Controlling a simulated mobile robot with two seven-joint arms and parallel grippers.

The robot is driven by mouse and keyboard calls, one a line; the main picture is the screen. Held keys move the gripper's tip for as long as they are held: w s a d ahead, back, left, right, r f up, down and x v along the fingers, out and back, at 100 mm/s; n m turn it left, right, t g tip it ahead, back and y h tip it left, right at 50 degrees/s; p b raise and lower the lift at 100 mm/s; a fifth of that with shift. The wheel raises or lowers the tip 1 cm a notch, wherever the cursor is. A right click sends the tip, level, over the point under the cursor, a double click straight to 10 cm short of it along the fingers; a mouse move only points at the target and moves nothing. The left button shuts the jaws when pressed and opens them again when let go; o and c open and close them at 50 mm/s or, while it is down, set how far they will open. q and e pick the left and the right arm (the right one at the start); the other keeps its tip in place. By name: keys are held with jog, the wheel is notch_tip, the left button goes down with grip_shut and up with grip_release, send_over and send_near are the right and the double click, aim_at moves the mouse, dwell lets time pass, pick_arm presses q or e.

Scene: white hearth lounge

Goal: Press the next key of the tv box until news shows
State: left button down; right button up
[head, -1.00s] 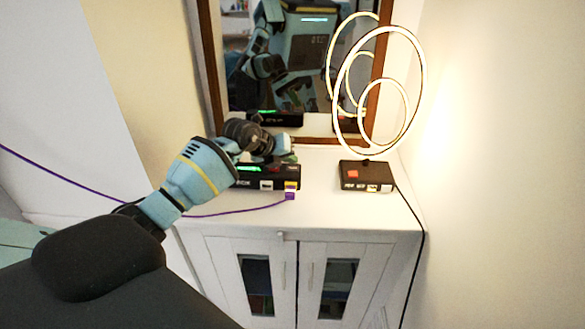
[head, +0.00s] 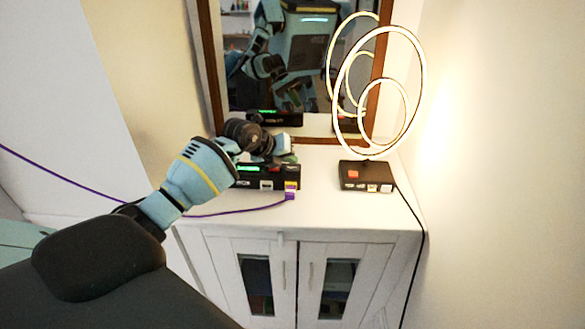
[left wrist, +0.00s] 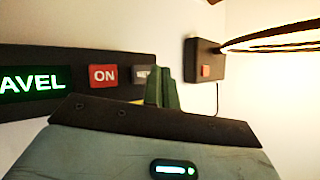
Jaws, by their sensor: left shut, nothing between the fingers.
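The tv box (head: 258,184) is a low black box on the white cabinet, below the mirror. In the left wrist view its green display (left wrist: 32,85) reads "AVEL", with the start cut off. A red ON key (left wrist: 103,76) is beside the display, and a grey key (left wrist: 143,73) starting "NE" is right of that, partly hidden by my fingers. My left gripper (head: 287,151) is shut and empty over the right part of the box. Its green fingertips (left wrist: 166,84) show close to the grey key; I cannot tell whether they touch it. My right gripper is not in view.
A lit ring lamp (head: 419,92) stands on a black base (head: 365,177) with a red key, right of the box. A purple cable (head: 240,211) runs to the box's right end. The mirror (head: 212,70) stands behind. The cabinet top's front is mostly clear.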

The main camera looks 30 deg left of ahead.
aim_at(290, 170)
pick_arm(q)
jog(key=shift+f, duration=0.1)
jog(key=shift+f, duration=0.35)
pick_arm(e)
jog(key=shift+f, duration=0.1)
pick_arm(q)
jog(key=shift+f, duration=0.5)
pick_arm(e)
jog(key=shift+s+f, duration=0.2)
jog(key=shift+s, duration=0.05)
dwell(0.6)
pick_arm(q)
jog(key=shift+r+p, duration=0.35)
jog(key=shift+r, duration=0.55)
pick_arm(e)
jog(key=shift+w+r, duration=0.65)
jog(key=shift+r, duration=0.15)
pick_arm(q)
jog(key=shift+r+p, duration=1.15)
jog(key=shift+r, duration=1.5)
jog(key=shift+f, duration=0.1)
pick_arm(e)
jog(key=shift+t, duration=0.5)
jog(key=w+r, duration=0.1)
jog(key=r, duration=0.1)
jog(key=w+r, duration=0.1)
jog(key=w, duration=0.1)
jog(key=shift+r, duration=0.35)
